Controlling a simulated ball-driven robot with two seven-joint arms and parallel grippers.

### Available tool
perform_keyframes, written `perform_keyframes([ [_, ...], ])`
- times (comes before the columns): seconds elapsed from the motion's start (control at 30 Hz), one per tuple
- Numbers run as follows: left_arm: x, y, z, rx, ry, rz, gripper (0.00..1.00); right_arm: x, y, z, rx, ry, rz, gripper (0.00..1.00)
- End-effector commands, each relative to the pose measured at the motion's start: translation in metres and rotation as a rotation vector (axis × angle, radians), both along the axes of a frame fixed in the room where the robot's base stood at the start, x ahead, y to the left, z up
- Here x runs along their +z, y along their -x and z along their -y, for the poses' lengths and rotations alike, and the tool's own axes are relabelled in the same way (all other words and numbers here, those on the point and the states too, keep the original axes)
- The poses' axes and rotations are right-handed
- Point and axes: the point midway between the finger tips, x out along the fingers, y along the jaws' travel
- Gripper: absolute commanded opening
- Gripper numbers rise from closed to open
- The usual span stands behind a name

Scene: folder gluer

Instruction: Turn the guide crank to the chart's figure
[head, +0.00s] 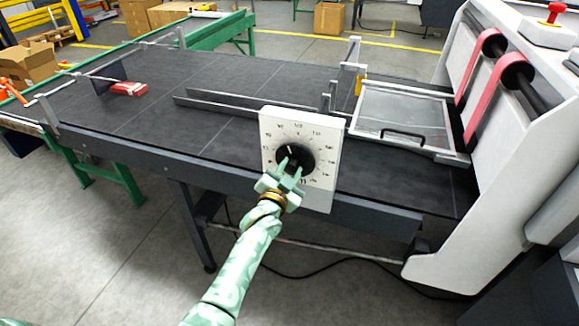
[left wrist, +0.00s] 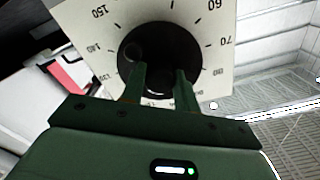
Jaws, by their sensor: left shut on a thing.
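The guide crank (head: 308,152) is a round black knob in the middle of a white dial plate (head: 325,126) with black figures around it. The plate stands at the front edge of the dark table. My left gripper (head: 290,166) is at the knob and shut on its lower part. In the left wrist view the two fingers (left wrist: 160,88) reach up onto the black crank (left wrist: 172,48), and the dial plate (left wrist: 84,14) shows figures such as 150, 60 and 70. The fingers hide part of the crank. The chart is not visible in these frames. My right gripper is not in view.
The dark table (head: 130,125) has metal guide rails (head: 235,108) and a small red item (head: 128,89) on it. A clear framed cover with a handle (head: 400,125) lies right of the dial. A white machine with red belts (head: 482,75) stands at the right.

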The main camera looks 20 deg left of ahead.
Motion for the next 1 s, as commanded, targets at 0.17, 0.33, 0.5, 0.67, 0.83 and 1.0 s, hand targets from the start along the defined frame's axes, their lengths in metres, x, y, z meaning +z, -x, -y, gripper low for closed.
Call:
perform_keyframes([
  [0.17,-0.0013,0.0007,0.0002,0.001,0.095,-0.008,0.08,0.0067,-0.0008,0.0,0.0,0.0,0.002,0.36],
  [0.33,-0.0018,0.0007,0.0003,0.0,0.151,-0.01,0.08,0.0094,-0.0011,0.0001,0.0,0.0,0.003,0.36],
  [0.5,-0.0028,0.0008,0.0003,0.001,0.176,-0.012,0.08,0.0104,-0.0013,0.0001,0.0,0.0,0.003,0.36],
  [0.67,-0.0033,0.0008,0.0003,0.001,0.181,-0.012,0.08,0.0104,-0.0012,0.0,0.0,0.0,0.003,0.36],
  [0.83,-0.0035,0.0009,0.0003,0.0,0.18,-0.013,0.08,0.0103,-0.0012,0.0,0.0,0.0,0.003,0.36],
  [1.0,-0.0032,0.0009,0.0002,0.001,0.18,-0.012,0.52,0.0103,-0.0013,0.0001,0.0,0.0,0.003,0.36],
])
